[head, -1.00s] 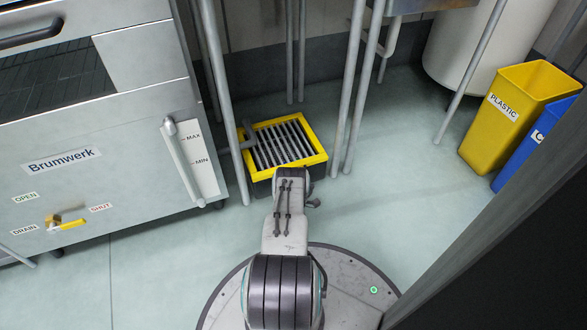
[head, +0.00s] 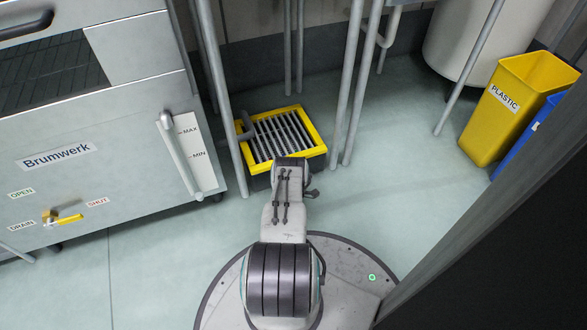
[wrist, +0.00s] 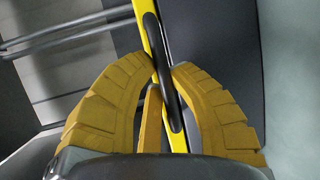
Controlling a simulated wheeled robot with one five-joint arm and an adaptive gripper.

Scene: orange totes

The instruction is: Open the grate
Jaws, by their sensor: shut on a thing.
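The grate (head: 315,130) is a yellow square frame with grey bars, on a dark base low on the floor between metal legs in the head view. Its near edge is partly hidden by my arm. In the wrist view its yellow rim (wrist: 143,10) runs between my fingers, with a dark handle (wrist: 174,110) along it. My gripper (wrist: 166,72) has its yellow fingers closed around this handle. In the head view my fingers are hidden behind my own arm.
A yellow PLASTIC bin (head: 503,110) and a blue bin (head: 540,130) stand at right.

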